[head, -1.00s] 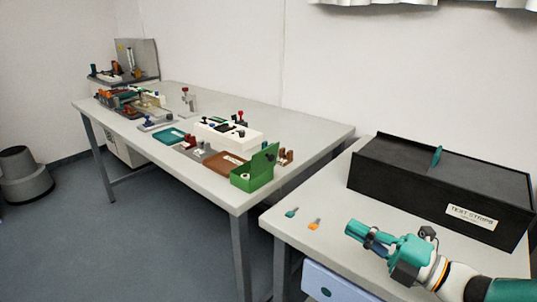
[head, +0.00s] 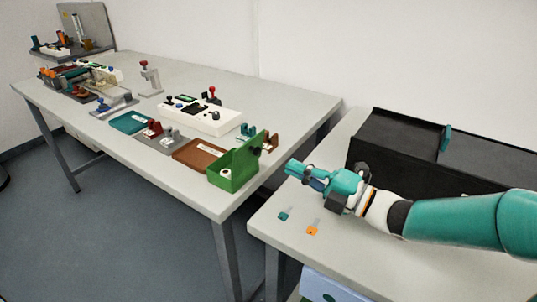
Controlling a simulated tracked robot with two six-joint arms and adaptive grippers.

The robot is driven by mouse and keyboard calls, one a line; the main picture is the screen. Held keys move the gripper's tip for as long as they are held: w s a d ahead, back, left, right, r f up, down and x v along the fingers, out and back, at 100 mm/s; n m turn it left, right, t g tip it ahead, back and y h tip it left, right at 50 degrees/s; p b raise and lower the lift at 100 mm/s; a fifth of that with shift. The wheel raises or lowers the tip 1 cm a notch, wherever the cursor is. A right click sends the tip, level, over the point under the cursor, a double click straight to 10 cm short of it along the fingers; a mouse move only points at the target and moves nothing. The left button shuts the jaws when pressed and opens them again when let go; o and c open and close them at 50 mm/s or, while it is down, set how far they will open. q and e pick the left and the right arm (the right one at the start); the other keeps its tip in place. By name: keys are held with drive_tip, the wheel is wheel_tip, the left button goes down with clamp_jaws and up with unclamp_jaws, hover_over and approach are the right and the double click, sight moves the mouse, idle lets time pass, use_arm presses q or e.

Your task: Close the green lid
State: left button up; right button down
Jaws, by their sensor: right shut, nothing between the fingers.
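A green box (head: 232,178) stands at the near right corner of the long table. Its green lid (head: 253,150) stands up, open, on the right side of the box, with a dark knob on it. A small white round thing shows inside the box. My right gripper (head: 290,168) is shut and empty. It points left over the near table, to the right of the lid and apart from it. My left gripper is out of view.
A long black box (head: 400,147) with a teal handle stands behind my right arm. Two small tags, teal (head: 285,216) and orange (head: 312,228), lie on the near table. A brown tray (head: 198,155) and a white control box (head: 203,116) sit left of the green box. A gap separates the tables.

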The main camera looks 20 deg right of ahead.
sight(259, 152)
drive_tip(key=x, duration=0.6)
drive_tip(key=shift+w+a, duration=0.25)
drive_tip(key=shift+w, duration=0.05)
